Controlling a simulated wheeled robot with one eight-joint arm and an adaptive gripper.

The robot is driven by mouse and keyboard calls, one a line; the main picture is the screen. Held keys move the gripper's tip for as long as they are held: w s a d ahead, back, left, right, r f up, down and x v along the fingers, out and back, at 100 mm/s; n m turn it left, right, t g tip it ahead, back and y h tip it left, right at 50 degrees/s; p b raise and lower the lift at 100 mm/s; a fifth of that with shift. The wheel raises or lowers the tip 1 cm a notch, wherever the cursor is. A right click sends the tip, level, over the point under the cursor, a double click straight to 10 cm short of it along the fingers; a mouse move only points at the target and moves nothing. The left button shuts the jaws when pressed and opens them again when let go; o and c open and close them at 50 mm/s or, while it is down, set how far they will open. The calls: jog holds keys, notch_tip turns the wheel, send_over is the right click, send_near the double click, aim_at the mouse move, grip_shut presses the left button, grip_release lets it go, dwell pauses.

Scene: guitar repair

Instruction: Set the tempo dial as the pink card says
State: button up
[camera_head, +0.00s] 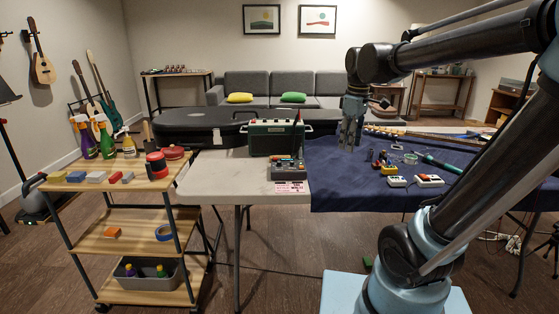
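The pink card (291,187) lies at the front edge of the pale table top. It bears dark print too small to read. Just behind it stands a small grey device (287,168) with coloured parts on its top. The tempo dial may be on this device, but I cannot make it out at this size. My gripper (349,146) points down above the blue cloth, to the right of the device and higher than it. It appears empty and touches nothing that I can see. Its finger gap is too small to judge.
A dark green amplifier (280,138) stands behind the device. The blue cloth (340,188) at right holds small pedals (428,181) and tools. A wooden cart (120,190) with bottles and tapes stands at left. The pale table (225,178) is bare left of the device.

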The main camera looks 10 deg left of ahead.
jog(key=w+a+r+n, duration=0.2)
jog(key=w+a+n, duration=0.1)
jog(key=a, duration=0.4)
jog(key=w+a+r+n, duration=0.2)
jog(key=w+a+n, duration=0.1)
jog(key=a, duration=0.3)
jog(key=n+g, duration=0.1)
jog(key=n, duration=0.4)
send_near(279, 162)
notch_tip(279, 162, down, 8)
jog(key=shift+a+f, duration=0.15)
jog(key=shift+f, duration=0.05)
jog(key=shift+c, duration=0.2)
grip_shut()
